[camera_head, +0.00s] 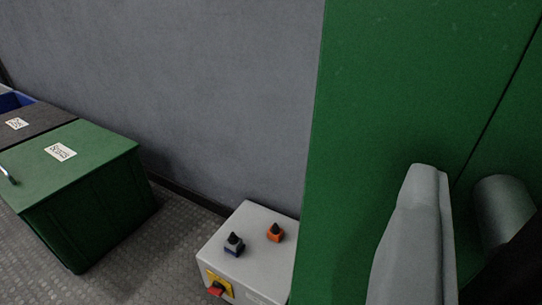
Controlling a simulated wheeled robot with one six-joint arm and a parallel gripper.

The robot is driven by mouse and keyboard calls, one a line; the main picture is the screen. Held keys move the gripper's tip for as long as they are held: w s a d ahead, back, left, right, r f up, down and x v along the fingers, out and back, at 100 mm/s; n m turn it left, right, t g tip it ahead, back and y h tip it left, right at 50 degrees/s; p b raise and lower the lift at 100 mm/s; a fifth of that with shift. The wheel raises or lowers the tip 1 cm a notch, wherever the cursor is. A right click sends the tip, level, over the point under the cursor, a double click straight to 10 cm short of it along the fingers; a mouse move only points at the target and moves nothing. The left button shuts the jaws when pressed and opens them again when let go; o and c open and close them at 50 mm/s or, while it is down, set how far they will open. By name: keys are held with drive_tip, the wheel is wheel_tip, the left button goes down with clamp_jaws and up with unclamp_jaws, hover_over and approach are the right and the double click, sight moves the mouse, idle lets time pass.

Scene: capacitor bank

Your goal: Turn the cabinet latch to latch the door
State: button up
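The green cabinet (400,80) fills the right side of the view. A thin dark seam, seemingly the door edge (497,105), runs slanting down from the upper right. My gripper (425,200) shows as a light grey, upright finger-like part in front of the cabinet at the lower right. A darker grey rounded piece (503,208) stands just right of it, by the seam. I cannot tell whether this is the latch or another part of my gripper. No latch can be clearly made out, and whether the gripper holds anything is hidden.
A grey control box (250,243) with a dark blue switch, an orange switch and a red-and-yellow rotary switch stands left of the cabinet. A green chest (95,165) with a label stands farther left on the floor (150,260). A grey wall (190,90) is behind.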

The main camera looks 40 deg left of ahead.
drive_tip(key=v, duration=1.7)
drive_tip(key=shift+s, duration=0.2)
drive_tip(key=shift+d+r, duration=0.1)
